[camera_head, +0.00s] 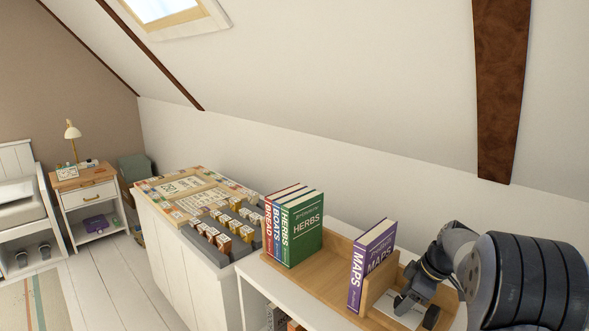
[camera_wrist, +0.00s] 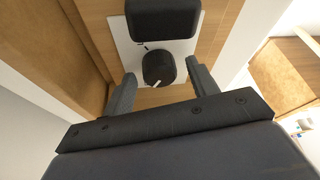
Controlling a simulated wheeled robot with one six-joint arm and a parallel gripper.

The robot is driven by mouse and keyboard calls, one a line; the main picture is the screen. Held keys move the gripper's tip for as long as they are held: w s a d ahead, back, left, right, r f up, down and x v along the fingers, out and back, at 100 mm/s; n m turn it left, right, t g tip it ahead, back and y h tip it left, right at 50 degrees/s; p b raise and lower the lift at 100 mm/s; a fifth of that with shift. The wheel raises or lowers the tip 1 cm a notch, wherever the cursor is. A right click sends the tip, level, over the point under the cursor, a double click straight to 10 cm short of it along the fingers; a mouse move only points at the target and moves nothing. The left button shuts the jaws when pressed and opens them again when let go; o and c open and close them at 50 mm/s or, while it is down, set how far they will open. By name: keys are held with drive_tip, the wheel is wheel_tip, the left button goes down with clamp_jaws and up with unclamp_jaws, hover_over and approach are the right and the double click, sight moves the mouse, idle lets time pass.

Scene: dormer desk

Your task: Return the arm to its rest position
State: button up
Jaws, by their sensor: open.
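My arm reaches in from the right in the head view, bent down toward the wooden desk organiser (camera_head: 333,287). My gripper (camera_head: 417,309) is low over the organiser's right end, by a white plate (camera_head: 392,308). In the wrist view my gripper (camera_wrist: 162,70) has its two fingers apart. A round black knob (camera_wrist: 157,69) with a white pointer line shows between the fingertips, on the white plate (camera_wrist: 124,44). I cannot tell whether a finger touches it. Nothing is held.
A purple MAPS book (camera_head: 372,262) stands upright just left of my gripper, against a wooden divider (camera_head: 377,285). Several books, with green HERBS (camera_head: 302,228) in front, stand further left. A dark block (camera_wrist: 163,18) sits beyond the knob. The sloped ceiling (camera_head: 350,80) hangs over the desk.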

drive_tip(key=m, duration=0.1)
drive_tip(key=m+h+p, duration=0.1)
drive_tip(key=m, duration=0.1)
drive_tip(key=shift+s+a+r+m+t, duration=0.1)
drive_tip(key=shift+r+m+t, duration=0.05)
drive_tip(key=shift+m+t, duration=0.2)
drive_tip(key=m+t+h+p, duration=0.1)
drive_tip(key=m+p, duration=0.1)
drive_tip(key=m, duration=0.1)
drive_tip(key=m+h+p, duration=0.1)
drive_tip(key=m+p, duration=0.4)
drive_tip(key=shift+s+a+h+p, duration=0.1)
drive_tip(key=shift+a+h+p, duration=0.1)
drive_tip(key=shift+h+p, duration=0.2)
drive_tip(key=shift+m+h+p, duration=0.4)
drive_tip(key=shift+m+p, duration=0.3)
drive_tip(key=shift+m, duration=0.25)
drive_tip(key=shift+m+t, duration=0.25)
drive_tip(key=shift+m, duration=0.05)
